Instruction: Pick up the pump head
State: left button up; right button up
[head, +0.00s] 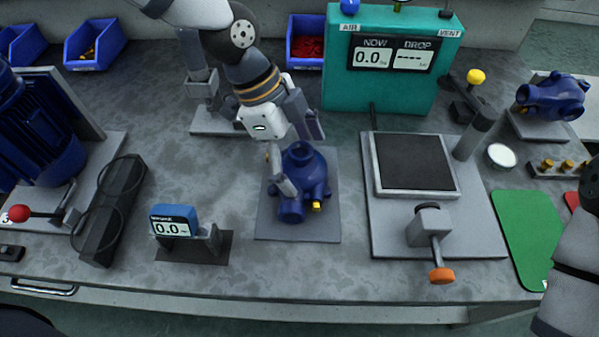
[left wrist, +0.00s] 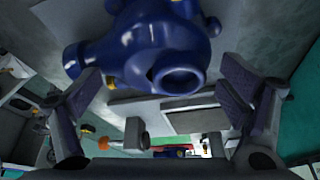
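A blue pump head (head: 309,177) with a brass fitting stands on a grey plate (head: 265,228) in the middle of the bench. My left gripper (head: 301,160) is open over it, one finger on the near left side and the other behind. In the left wrist view the pump head (left wrist: 150,50) shows beyond and between the spread fingers of the left gripper (left wrist: 157,75), with a round port facing the camera. I cannot tell whether a finger touches it. A similar blue pump (head: 553,97) sits at the far right. Only part of my right arm shows at the right edge.
A teal test unit (head: 340,85) stands behind, with a clamp fixture (head: 380,235) to the right. A small blue gauge (head: 175,221) and a dark rack (head: 112,205) are to the left. A green mat (head: 527,235) lies at the right. Blue bins stand at the back.

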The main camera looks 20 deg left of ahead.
pick_arm(q)
jog(key=c, duration=0.7)
